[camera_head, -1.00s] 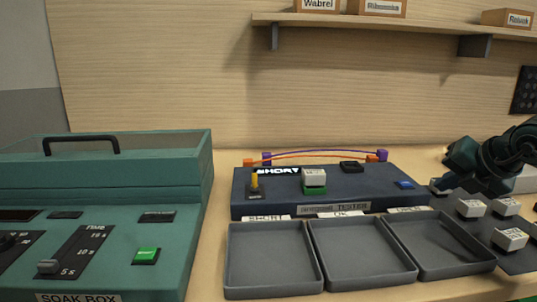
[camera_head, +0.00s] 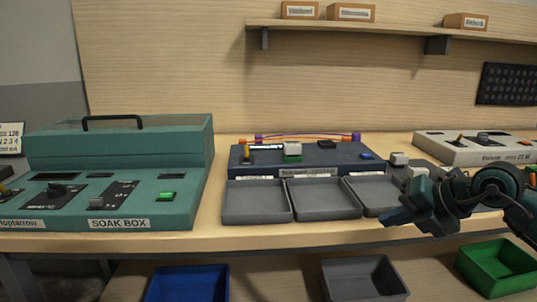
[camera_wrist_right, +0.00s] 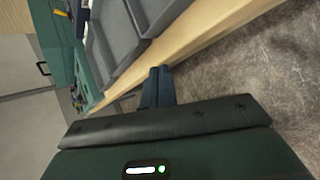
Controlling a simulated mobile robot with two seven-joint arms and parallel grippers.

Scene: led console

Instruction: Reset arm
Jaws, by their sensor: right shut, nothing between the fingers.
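My right gripper (camera_head: 397,221) hangs in front of the table's front edge at the right, its dark fingers pointing left. In the right wrist view its two fingers (camera_wrist_right: 158,88) are together with nothing between them. The fingers show against the table edge and the floor. My left gripper is in neither view now.
The teal soak box (camera_head: 115,212) stands at the left of the table. The navy tester (camera_head: 340,160), bearing a white-and-green block (camera_head: 292,151), stands behind three grey trays (camera_head: 257,216). A pale console (camera_head: 465,153) is at the right. Blue (camera_head: 187,283), grey (camera_head: 365,284) and green bins sit below.

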